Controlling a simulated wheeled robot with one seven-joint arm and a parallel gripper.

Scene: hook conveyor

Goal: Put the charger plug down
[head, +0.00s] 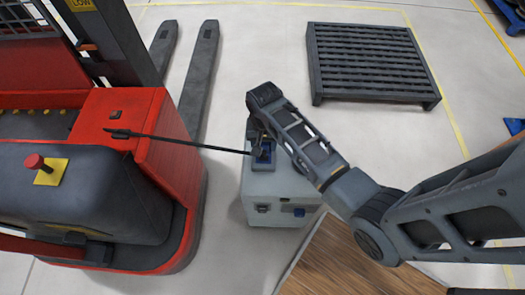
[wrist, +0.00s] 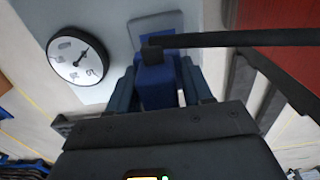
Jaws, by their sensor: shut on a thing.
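The charger plug is a blue block with a black cable; it shows in the wrist view (wrist: 158,84) between my two fingers. In the head view a blue part of it (head: 264,152) shows at the top of the grey box (head: 268,188). My gripper (head: 262,138) is shut on the plug, low over the box top. The black cable (head: 190,143) runs left from the plug to the red truck (head: 148,110). The plug's far end is hidden, so I cannot tell whether it touches the box.
A round white dial (wrist: 77,60) is on the grey box beside the plug. The truck's dark forks (head: 200,75) lie behind the box to the left. A dark slatted pallet (head: 370,60) lies at the back right. A wooden board (head: 350,260) is at the front.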

